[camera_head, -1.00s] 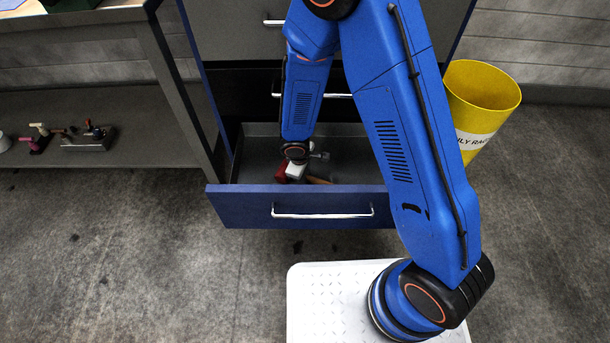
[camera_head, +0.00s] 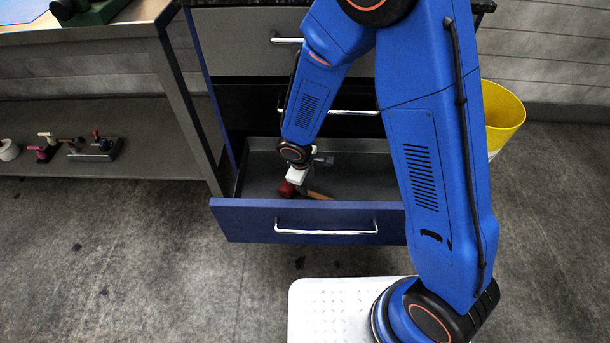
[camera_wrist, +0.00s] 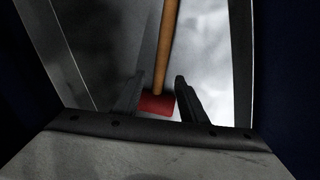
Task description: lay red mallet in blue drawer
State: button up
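The red mallet (camera_head: 286,189) lies inside the open blue drawer (camera_head: 245,220), with its wooden handle pointing right. In the wrist view the red mallet head (camera_wrist: 157,104) shows between my two dark fingers, and the handle runs up the picture, away from the wrist. My gripper (camera_wrist: 160,85) is open, with a gap between the right finger and the mallet. In the head view my gripper (camera_head: 297,176) is over the drawer, just above the mallet head; its fingertips are hard to make out there.
A closed grey drawer (camera_head: 240,48) and a black one are above the blue drawer. A yellow bin (camera_head: 503,112) stands at the right, partly behind my arm. A low shelf (camera_head: 130,165) at the left holds several small tools and a white roll (camera_head: 8,150).

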jog(key=shift+v, duration=2.75)
jog(key=shift+a, duration=0.1)
